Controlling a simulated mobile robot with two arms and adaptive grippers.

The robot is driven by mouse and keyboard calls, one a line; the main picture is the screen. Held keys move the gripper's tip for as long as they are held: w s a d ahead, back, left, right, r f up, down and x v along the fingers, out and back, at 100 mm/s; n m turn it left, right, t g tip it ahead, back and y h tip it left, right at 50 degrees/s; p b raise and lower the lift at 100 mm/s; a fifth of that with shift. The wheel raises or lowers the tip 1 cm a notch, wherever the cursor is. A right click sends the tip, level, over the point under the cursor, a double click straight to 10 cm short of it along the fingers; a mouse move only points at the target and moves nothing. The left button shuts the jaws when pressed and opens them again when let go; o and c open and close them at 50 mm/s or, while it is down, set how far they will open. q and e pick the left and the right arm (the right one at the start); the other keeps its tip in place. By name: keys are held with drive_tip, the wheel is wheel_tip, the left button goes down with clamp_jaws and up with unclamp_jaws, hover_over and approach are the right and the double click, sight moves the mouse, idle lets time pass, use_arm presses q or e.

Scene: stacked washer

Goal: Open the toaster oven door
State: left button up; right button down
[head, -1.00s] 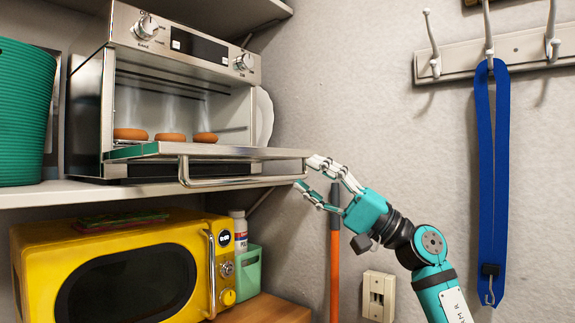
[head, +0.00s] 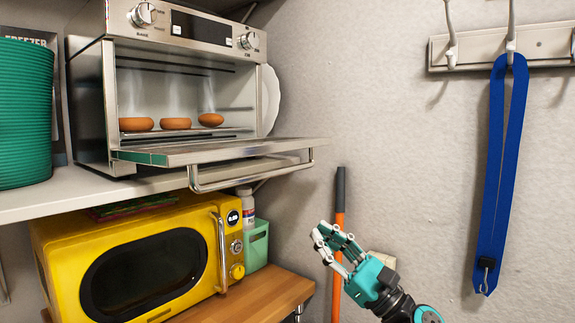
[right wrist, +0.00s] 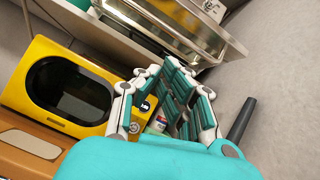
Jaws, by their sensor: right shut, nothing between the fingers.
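The silver toaster oven (head: 180,45) stands on the upper shelf in the head view. Its door (head: 225,149) is folded down, open and about level, and juts out past the shelf edge. The bar handle (head: 250,180) hangs under the door's front edge. Several round brown items (head: 176,123) lie on the rack inside. My right gripper (head: 325,238) is shut and empty, below and to the right of the door, apart from it. In the right wrist view its fingers (right wrist: 165,72) are drawn together, with the door (right wrist: 185,30) beyond them. My left gripper is not in view.
A yellow microwave (head: 140,265) stands on a wooden surface below the shelf (head: 60,200). A green bin (head: 22,115) is left of the oven. An orange-and-grey pole (head: 339,210) stands behind my right gripper. A blue strap (head: 497,170) hangs from a wall hook.

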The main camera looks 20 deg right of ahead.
use_arm(q)
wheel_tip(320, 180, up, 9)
drive_tip(key=p, duration=0.8)
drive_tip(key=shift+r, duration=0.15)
use_arm(e)
drive_tip(key=w+a+r+m+t+h, duration=0.1)
drive_tip(key=w+a+r+m, duration=0.3)
drive_tip(key=w+a+r, duration=0.1)
wheel_tip(320, 180, up, 2)
drive_tip(key=shift+w+a+h, duration=0.35)
drive_tip(key=shift+w+h, duration=0.05)
drive_tip(key=shift+w, duration=0.45)
use_arm(q)
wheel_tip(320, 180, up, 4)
drive_tip(key=p, duration=0.4)
use_arm(e)
wheel_tip(320, 180, up, 6)
drive_tip(key=s, duration=0.1)
drive_tip(key=shift+s+d+r, duration=0.15)
drive_tip(key=shift+d+r, duration=0.05)
drive_tip(key=shift+d, duration=0.2)
